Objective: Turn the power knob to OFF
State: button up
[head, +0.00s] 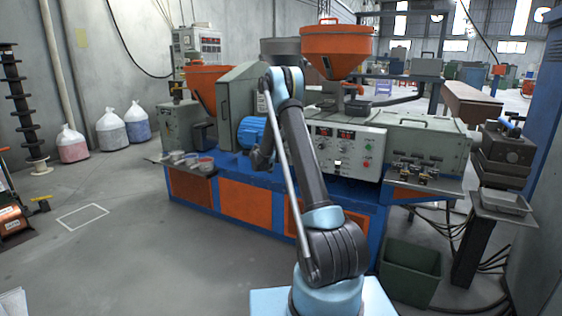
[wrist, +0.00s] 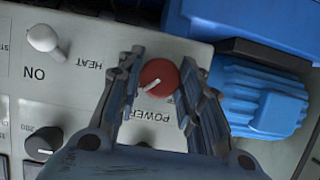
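The red round power knob (wrist: 158,77) sits on a light grey panel (wrist: 95,25) in the wrist view. A white mark on its face points to the lower left of the picture. The panel lettering appears upside down, with POWER below the knob. My gripper (wrist: 162,58) is open, with one finger on each side of the knob. The gaps are small, and I cannot tell whether either finger touches it. In the head view my gripper (head: 262,158) is dark and partly hidden by my arm, beside the blue motor; the power knob is not visible there.
A white HEAT switch (wrist: 45,40) and a black dial (wrist: 42,143) lie left of my gripper. A ribbed blue motor (wrist: 268,100) stands close on the right. In the head view, a control panel (head: 345,150) is right of my arm, and open floor (head: 120,230) lies left.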

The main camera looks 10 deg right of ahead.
jog(key=shift+d, duration=0.1)
jog(key=shift+w+a+f+n+g+h, duration=0.1)
jog(key=shift+a+n+g+h, duration=0.1)
jog(key=shift+n+h, duration=1.55)
jog(key=shift+w+a+f+n+g+h, duration=0.15)
jog(key=shift+n+h, duration=0.55)
jog(key=shift+n, duration=2)
jog(key=shift+s+a+f+n+g+h, duration=0.1)
jog(key=shift+n+g+h, duration=0.15)
jog(key=shift+n+h, duration=1.5)
jog(key=shift+n+y, duration=0.5)
jog(key=shift+n, duration=0.1)
jog(key=o, duration=1.1)
jog(key=shift+c, duration=0.2)
